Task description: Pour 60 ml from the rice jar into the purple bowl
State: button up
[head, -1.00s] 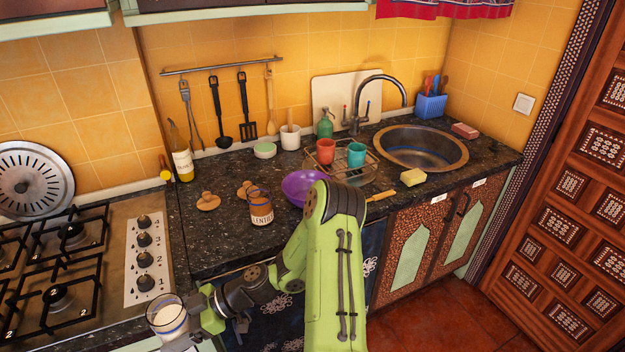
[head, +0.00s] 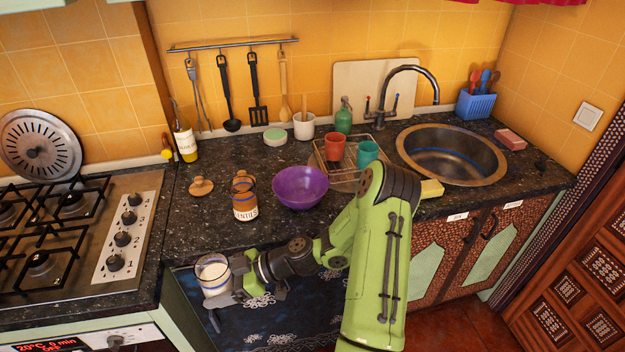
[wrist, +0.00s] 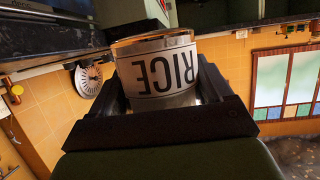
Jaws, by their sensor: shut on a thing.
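My gripper (head: 241,275) is shut on the rice jar (head: 213,277), a clear jar with white contents and a blue band. In the head view I hold it roughly upright, in front of the counter's front edge. In the wrist view the jar (wrist: 160,70) sits between my fingers (wrist: 160,118), its RICE label inverted in the picture. The purple bowl (head: 300,188) stands on the dark counter, up and to the right of the jar, apart from it. Its inside looks empty.
A brown jar (head: 245,206) labelled like LENTILS stands just left of the bowl, with wooden lids (head: 201,187) nearby. A rack with a red cup (head: 334,147) and a teal cup (head: 367,153) is behind right. The stove (head: 85,240) is left; bare counter (head: 200,225) lies in front.

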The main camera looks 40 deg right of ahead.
jog(key=shift+d+f+b, duration=0.1)
jog(key=shift+f+b, duration=0.25)
jog(key=shift+f, duration=0.2)
jog(key=shift+w+a+f+b, duration=0.15)
jog(key=shift+a+f+b, duration=0.4)
jog(key=shift+f+b, duration=0.2)
jog(key=shift+d, duration=0.2)
jog(key=shift+a+r, duration=0.1)
